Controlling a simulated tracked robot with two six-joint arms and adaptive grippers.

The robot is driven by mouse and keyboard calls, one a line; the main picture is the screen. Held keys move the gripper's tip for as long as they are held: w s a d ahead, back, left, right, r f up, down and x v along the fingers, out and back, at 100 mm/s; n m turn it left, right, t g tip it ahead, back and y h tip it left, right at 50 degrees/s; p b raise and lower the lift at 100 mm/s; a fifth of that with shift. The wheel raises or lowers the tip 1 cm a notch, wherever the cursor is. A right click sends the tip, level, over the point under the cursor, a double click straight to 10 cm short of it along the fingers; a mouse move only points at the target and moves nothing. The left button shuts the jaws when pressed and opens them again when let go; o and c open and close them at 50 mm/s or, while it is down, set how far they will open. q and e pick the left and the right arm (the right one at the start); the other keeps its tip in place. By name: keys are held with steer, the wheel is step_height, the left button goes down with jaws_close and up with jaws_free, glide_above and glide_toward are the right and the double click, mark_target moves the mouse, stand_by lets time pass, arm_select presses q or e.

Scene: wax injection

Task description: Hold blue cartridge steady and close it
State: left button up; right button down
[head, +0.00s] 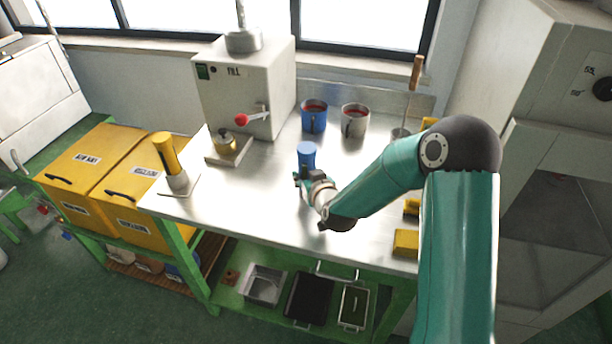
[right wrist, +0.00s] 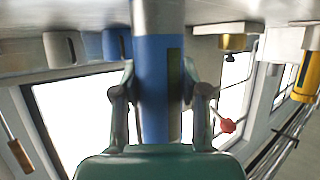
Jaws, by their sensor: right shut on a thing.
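The blue cartridge (head: 307,155) stands roughly upright over the middle of the metal table in the head view. My right gripper (head: 309,179) is shut around it below its top, reaching in from the right. In the right wrist view, which is upside down, the cartridge (right wrist: 153,85) stands between the two fingers of my right gripper (right wrist: 160,92). A pale grey section shows at its table end, and a dark strip runs along its side. I cannot tell whether it is closed. My left gripper is not in view.
A blue mug (head: 314,120) and a grey mug (head: 353,124) stand behind the cartridge. The filling machine (head: 228,85) with its red-knobbed lever is at the back left. A yellow cartridge (head: 165,157) stands at the left edge. The table between them is clear.

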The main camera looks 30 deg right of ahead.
steer(key=c, duration=0.6)
jaws_free()
steer(key=b+v, duration=0.3)
steer(key=v, duration=0.9)
